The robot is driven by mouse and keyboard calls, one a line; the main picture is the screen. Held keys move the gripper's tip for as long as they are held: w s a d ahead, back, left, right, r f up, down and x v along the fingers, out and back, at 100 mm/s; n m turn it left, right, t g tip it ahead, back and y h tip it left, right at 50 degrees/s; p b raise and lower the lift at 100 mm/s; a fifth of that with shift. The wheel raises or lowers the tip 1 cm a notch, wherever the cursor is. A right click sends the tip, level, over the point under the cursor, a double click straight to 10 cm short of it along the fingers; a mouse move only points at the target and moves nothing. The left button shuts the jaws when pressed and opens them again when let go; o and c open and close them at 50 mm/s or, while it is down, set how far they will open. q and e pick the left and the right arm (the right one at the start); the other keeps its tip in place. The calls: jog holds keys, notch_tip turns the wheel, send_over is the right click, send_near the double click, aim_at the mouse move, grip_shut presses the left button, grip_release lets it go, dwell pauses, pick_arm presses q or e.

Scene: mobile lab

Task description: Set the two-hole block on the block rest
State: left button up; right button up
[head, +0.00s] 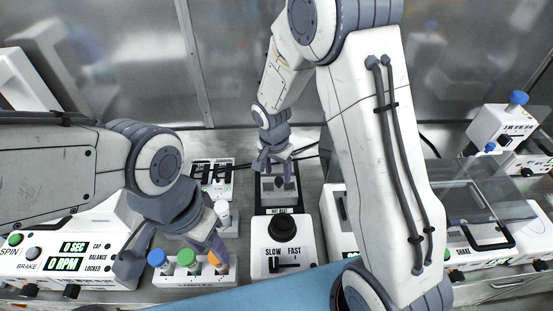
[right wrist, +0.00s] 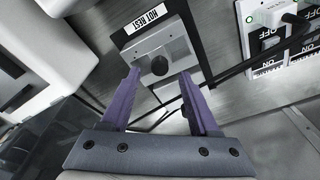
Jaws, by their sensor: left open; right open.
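A grey block (head: 281,190) with a dark round knob sits on a dark rest (head: 267,209) labelled "HOT REST". The block (right wrist: 164,55) and rest (right wrist: 127,36) also show in the right wrist view. The block's holes are too small to tell clearly. My right gripper (head: 275,165) is open at the block's far side. In the right wrist view, its purple fingertips (right wrist: 160,78) stand apart on either side of the knob, not visibly touching it. My left gripper (head: 172,252) is open and empty over a rack at the lower left.
The white rack (head: 190,281) holds tubes with blue, green and orange caps. A slow/fast slider unit (head: 284,245) stands in front of the rest. A spin machine (head: 70,250) is at left, a shaker (head: 480,235) at right. A switch box (head: 213,178) stands left of the rest.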

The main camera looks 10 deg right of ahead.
notch_tip(320, 180, up, 7)
jog(key=s+a+r+n, duration=0.2)
jog(key=s+n, duration=0.3)
jog(key=s, duration=0.3)
jog(key=s+a+r+n+y, duration=0.1)
jog(key=s+a+r+n, duration=0.1)
jog(key=s+n, duration=0.4)
jog(key=s+a+r+n+g+y, duration=0.1)
jog(key=s+a+n, duration=0.3)
jog(key=s, duration=0.6)
jog(key=shift+s+a+r+n, duration=0.15)
jog(key=shift+s+r+n, duration=0.05)
jog(key=shift+r+n, duration=0.6)
